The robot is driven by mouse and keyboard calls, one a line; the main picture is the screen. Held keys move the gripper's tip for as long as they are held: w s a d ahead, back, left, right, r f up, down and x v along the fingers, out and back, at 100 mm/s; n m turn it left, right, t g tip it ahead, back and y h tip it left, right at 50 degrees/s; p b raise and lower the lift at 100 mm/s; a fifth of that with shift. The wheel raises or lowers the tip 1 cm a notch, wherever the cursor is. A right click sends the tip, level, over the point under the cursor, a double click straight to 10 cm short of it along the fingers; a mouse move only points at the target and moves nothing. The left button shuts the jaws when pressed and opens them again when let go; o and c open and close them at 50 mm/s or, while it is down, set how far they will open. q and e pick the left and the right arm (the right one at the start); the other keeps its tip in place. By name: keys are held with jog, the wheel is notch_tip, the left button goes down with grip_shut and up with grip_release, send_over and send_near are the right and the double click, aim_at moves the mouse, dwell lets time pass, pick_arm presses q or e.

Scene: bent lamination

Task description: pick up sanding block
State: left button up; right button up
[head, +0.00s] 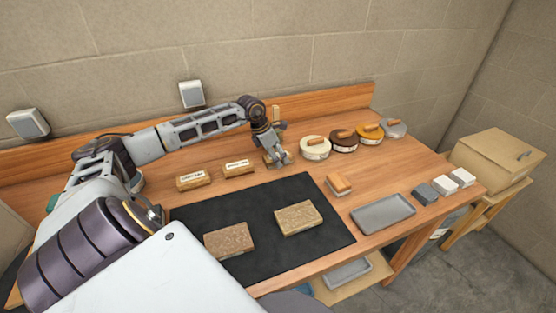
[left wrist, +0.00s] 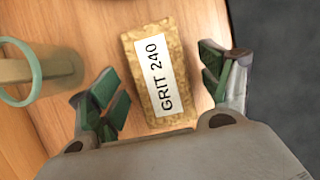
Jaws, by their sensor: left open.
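A tan, speckled sanding block labelled "GRIT 240" (left wrist: 180,62) lies on the wooden bench in the left wrist view. My left gripper (left wrist: 160,85) is open, with one green-padded finger on each side of the block and visible gaps to it. In the head view my left gripper (head: 279,158) is low over the back of the bench, largely hiding that block. Two more labelled blocks, a left one (head: 193,181) and a right one (head: 238,169), lie to its left. My right gripper is not in view.
A green-rimmed cup (left wrist: 22,72) stands left of the gripper. A black mat (head: 265,240) bears two brown slabs. An orange-topped block (head: 339,186), a grey tray (head: 383,213) and small blocks (head: 425,194) lie at right.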

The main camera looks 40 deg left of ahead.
pick_arm(q)
jog(key=shift+c, duration=0.3)
jog(key=c, duration=1.1)
jog(key=shift+o, duration=0.2)
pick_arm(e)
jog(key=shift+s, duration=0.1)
pick_arm(q)
jog(key=shift+r+p, duration=0.2)
jog(key=shift+p, duration=0.1)
jog(key=shift+r, duration=0.3)
notch_tip(320, 180, up, 8)
jog(key=p, duration=0.4)
jog(key=shift+r+p, duration=0.45)
jog(key=shift+r, duration=0.3)
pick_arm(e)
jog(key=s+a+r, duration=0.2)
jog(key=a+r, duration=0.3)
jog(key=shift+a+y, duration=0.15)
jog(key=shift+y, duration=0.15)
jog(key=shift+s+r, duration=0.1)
